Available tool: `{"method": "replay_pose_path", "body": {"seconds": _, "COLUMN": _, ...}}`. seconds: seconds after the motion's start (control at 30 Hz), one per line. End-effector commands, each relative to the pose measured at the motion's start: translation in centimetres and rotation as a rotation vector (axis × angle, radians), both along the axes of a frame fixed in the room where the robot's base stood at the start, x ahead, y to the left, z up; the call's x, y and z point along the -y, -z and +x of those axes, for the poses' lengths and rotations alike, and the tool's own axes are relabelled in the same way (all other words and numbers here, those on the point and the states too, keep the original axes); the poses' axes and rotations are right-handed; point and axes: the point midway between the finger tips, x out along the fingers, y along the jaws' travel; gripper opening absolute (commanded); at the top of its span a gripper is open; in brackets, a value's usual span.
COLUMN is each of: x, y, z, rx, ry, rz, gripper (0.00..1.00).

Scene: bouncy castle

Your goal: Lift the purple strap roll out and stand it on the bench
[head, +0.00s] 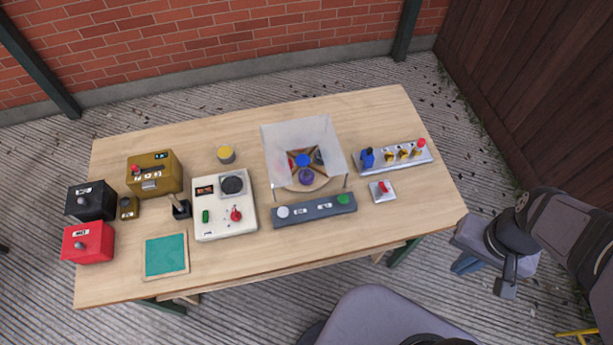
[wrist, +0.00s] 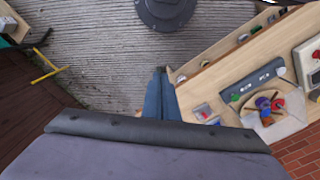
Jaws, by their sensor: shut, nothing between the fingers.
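The purple strap roll (head: 306,177) sits on a round wooden turntable (head: 287,185) with dark dividers, at the near side under a clear hood (head: 290,137). A blue roll (head: 302,160) is just behind it. The turntable (wrist: 270,122) also shows small at the right of the wrist view. The bench (head: 380,225) is a light wooden table. My gripper (head: 466,265), with blue fingers, is shut and empty. It is off the bench's right end, well apart from the roll. Its fingers (wrist: 158,92) point over the ground in the wrist view.
A grey bar with white and green buttons (head: 314,209) stands before the hood. A switch box (head: 382,190) and a panel with knobs (head: 395,156) stand right. A white console (head: 223,205), yellow-topped can (head: 226,154) and several boxes fill the left. The right front bench is clear.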

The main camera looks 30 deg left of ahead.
Motion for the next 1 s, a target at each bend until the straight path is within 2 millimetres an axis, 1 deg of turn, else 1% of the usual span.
{"method": "replay_pose_path", "body": {"seconds": 0.37, "x": 0.00, "y": 0.00, "z": 0.00, "rx": 0.000, "ry": 0.000, "rz": 0.000, "gripper": 0.00}}
{"method": "replay_pose_path", "body": {"seconds": 0.4, "x": 0.00, "y": 0.00, "z": 0.00, "rx": 0.000, "ry": 0.000, "rz": 0.000, "gripper": 0.02}}
{"method": "replay_pose_path", "body": {"seconds": 0.47, "x": 0.00, "y": 0.00, "z": 0.00, "rx": 0.000, "ry": 0.000, "rz": 0.000, "gripper": 0.17}}
{"method": "replay_pose_path", "body": {"seconds": 0.5, "x": 0.00, "y": 0.00, "z": 0.00, "rx": 0.000, "ry": 0.000, "rz": 0.000, "gripper": 0.26}}
{"method": "replay_pose_path", "body": {"seconds": 0.6, "x": 0.00, "y": 0.00, "z": 0.00, "rx": 0.000, "ry": 0.000, "rz": 0.000, "gripper": 0.48}}
{"method": "replay_pose_path", "body": {"seconds": 0.87, "x": -0.01, "y": 0.01, "z": 0.01, "rx": 0.000, "ry": -0.001, "rz": 0.000, "gripper": 0.48}}
{"method": "replay_pose_path", "body": {"seconds": 1.0, "x": -0.43, "y": 0.21, "z": 0.78, "rx": 0.000, "ry": -0.040, "rz": 0.002, "gripper": 0.48}}
